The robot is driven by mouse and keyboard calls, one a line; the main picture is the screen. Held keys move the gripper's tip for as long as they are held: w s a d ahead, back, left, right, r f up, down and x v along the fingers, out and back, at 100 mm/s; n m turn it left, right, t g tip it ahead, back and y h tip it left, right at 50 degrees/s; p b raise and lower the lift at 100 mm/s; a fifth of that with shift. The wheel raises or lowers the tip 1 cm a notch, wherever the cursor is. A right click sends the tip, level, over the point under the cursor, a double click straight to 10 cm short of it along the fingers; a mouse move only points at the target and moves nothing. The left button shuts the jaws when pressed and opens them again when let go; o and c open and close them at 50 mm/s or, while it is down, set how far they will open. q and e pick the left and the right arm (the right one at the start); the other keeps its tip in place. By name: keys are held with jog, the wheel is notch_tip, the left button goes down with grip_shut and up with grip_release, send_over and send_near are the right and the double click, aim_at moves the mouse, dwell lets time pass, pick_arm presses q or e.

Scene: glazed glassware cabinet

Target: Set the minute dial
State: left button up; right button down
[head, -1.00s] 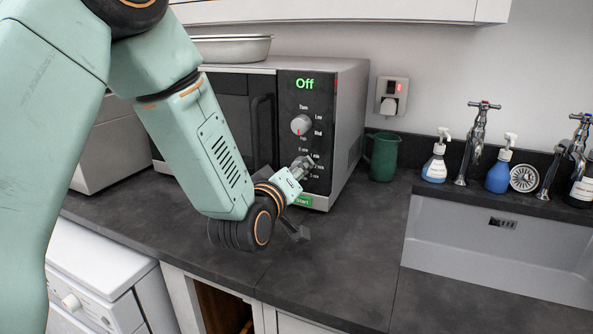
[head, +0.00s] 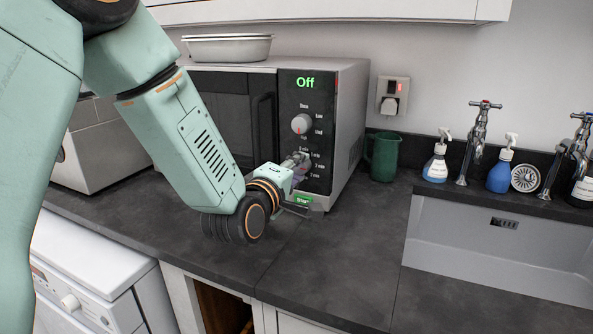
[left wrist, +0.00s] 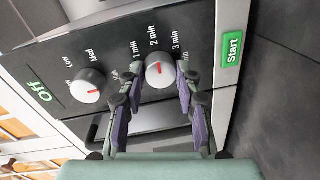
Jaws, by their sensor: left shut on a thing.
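The microwave (head: 331,130) stands on the worktop, its display reading "Off". The minute dial (left wrist: 160,71) is a round pale knob with a red mark in the left wrist view. The mark points roughly at the "2 min" label. My left gripper (head: 298,160) is shut on this dial, one finger on each side of it. In the head view the gripper largely hides the dial. The upper power dial (head: 301,124) is untouched, its red mark near "High"; it also shows in the left wrist view (left wrist: 88,86). My right gripper is not in view.
The green Start button (left wrist: 233,48) is close beside the gripper. A green jug (head: 382,157) stands right of the microwave. Spray bottles and taps line the sink (head: 493,250). A metal tray (head: 228,48) rests on the microwave. The worktop in front (head: 330,270) is clear.

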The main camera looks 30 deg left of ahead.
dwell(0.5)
pick_arm(q)
jog(key=o, duration=1.2)
jog(key=shift+c, duration=0.2)
jog(key=s, duration=0.7)
jog(key=shift+s+d+r, duration=0.2)
jog(key=shift+s+r, duration=0.05)
jog(key=shift+r, duration=0.05)
